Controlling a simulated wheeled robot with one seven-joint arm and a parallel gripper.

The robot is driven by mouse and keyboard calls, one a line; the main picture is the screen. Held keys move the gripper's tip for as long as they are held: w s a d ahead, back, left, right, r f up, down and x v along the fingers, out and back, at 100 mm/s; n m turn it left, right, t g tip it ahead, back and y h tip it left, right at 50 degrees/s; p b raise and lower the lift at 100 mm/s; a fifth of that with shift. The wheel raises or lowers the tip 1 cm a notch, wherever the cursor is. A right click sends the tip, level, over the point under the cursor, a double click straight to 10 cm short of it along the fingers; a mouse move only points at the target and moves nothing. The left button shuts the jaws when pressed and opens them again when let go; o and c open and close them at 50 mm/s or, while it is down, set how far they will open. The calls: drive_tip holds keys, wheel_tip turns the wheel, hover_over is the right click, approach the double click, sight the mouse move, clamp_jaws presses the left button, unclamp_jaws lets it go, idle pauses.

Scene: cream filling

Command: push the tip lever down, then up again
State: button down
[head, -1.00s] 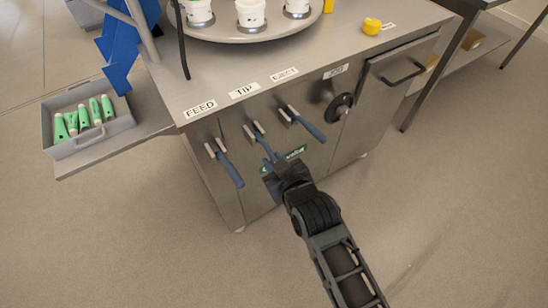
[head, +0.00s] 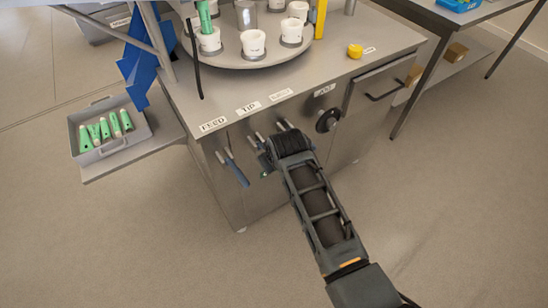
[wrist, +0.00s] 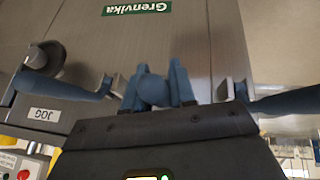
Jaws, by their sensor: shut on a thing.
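The tip lever (head: 256,140) is the middle of three levers on the grey cabinet front, below the TIP label (head: 248,108). In the head view my arm hides most of its blue handle. My gripper (wrist: 162,85) is shut on the handle (wrist: 153,91), whose rounded end shows between the two blue fingers in the wrist view. In the head view the fingers (head: 267,160) are mostly behind my wrist, close to the cabinet front. The exact tilt of the tip lever is hard to tell.
The feed lever (head: 235,168) hangs to the left, and the eject lever (wrist: 70,90) is on the other side, close to my fingers. A turntable (head: 228,53) with white cups stands above. A tray (head: 147,132) holds green tubes.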

drive_tip(key=shift+r, duration=0.1)
idle(0.3)
drive_tip(key=c, duration=1)
unclamp_jaws()
drive_tip(key=shift+c, duration=0.2)
drive_tip(key=shift+v, duration=3.85)
drive_tip(key=s+d+f+m+t, duration=0.2)
drive_tip(key=s+d, duration=0.6)
drive_tip(key=s, duration=0.3)
drive_tip(key=s+d+f+m+t, duration=0.25)
drive_tip(key=s+d, duration=0.45)
drive_tip(key=s, duration=0.5)
drive_tip(key=s+d+r+m+t+h, duration=0.1)
drive_tip(key=s+d+r+t, duration=0.1)
drive_tip(key=s+r, duration=0.8)
drive_tip(key=s+d+r+m+t, duration=0.2)
drive_tip(key=s+d+r, duration=0.2)
drive_tip(key=s+r, duration=0.6)
drive_tip(key=shift+s+d+r+h, duration=0.25)
drive_tip(key=shift+s+r+h, duration=0.15)
drive_tip(key=shift+r, duration=0.2)
